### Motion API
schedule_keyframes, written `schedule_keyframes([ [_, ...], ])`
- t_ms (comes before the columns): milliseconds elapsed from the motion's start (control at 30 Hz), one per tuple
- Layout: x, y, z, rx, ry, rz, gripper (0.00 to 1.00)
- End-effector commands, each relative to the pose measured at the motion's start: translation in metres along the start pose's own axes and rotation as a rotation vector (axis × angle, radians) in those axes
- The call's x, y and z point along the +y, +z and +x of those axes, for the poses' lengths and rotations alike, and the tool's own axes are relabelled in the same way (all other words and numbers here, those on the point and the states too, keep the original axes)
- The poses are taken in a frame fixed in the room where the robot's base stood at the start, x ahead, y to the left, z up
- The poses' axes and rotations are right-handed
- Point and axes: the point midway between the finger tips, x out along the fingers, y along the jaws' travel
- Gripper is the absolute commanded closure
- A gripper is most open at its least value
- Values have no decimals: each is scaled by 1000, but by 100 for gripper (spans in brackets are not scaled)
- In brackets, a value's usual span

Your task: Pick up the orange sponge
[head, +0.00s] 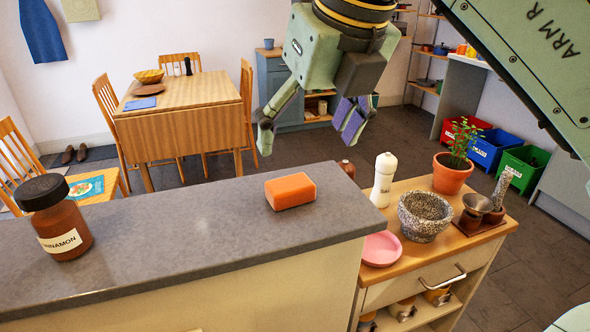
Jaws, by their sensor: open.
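The orange sponge (291,191) is a rounded block lying flat on the grey counter (190,228), close to the counter's right end. My gripper (308,131) hangs above and beyond the sponge in the head view. Its two fingers are spread wide, with nothing between them, and it is apart from the sponge. The sponge is in full view.
A cinnamon jar (60,222) stands at the counter's left. To the right, a lower wooden cabinet (468,252) holds a white mill (383,180), a stone mortar (424,217), a pink plate (381,249) and a potted plant (453,174). The counter around the sponge is clear.

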Motion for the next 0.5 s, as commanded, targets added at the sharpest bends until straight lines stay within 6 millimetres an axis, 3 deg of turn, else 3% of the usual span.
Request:
schedule_keyframes([
  [167,6,-1,5,32,-36,32,20],
  [500,4,-4,55,31,-33,30,20],
])
